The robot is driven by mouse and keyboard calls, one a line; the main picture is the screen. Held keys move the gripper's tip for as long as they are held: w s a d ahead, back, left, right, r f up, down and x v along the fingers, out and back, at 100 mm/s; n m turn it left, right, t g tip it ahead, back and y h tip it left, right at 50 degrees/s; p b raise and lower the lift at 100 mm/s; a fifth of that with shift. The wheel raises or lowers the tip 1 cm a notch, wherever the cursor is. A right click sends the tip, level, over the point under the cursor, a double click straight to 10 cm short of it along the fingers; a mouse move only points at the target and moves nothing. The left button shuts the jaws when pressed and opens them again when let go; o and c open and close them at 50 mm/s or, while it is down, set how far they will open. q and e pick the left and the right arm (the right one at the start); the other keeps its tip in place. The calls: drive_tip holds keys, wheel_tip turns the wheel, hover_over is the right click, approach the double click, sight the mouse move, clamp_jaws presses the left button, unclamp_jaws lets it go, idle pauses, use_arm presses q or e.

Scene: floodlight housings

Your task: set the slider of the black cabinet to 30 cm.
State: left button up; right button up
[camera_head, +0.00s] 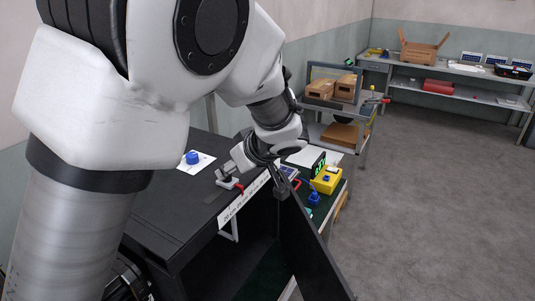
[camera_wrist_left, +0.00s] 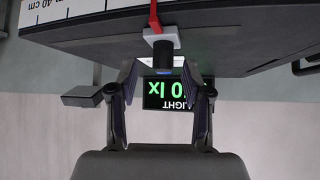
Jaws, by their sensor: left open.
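The black cabinet (camera_head: 170,215) stands at the front left, with a white scale strip (camera_head: 233,209) along its edge. The slider's red pointer (camera_head: 239,187) is at this edge, and it also shows in the left wrist view (camera_wrist_left: 153,17). There the scale (camera_wrist_left: 75,9) carries the mark 40 cm, left of the pointer. The slider's black knob (camera_wrist_left: 165,48) appears in line with the gap between my left fingertips. My left gripper (camera_wrist_left: 162,72) is open; I cannot tell whether the knob lies between the fingers. My right gripper is not in view.
A black panel (camera_head: 312,245) stands open at the cabinet's front. A light meter display (camera_wrist_left: 168,94) with green digits is behind the fingers. A yellow box (camera_head: 326,181) with a blue knob stands beyond the cabinet. A blue knob (camera_head: 193,157) is on the cabinet top. Open floor is at right.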

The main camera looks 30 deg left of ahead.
use_arm(q)
drive_tip(key=x, duration=0.4)
drive_tip(key=shift+s+a+r, duration=0.1)
drive_tip(key=shift+a+r, duration=0.2)
drive_tip(key=shift+a, duration=0.05)
drive_tip(key=shift+s+d+r, duration=0.1)
drive_tip(key=shift+d, duration=0.15)
drive_tip(key=shift+c, duration=1)
drive_tip(key=shift+d+r, duration=0.1)
drive_tip(key=shift+d, duration=0.25)
clamp_jaws()
drive_tip(key=shift+w+d+b, duration=0.15)
drive_tip(key=shift+w+b, duration=0.35)
drive_tip(key=shift+w, duration=2.05)
drive_tip(key=shift+s, duration=0.1)
drive_tip(key=shift+o, duration=0.5)
unclamp_jaws()
drive_tip(key=shift+o, duration=0.5)
drive_tip(key=shift+a, duration=0.3)
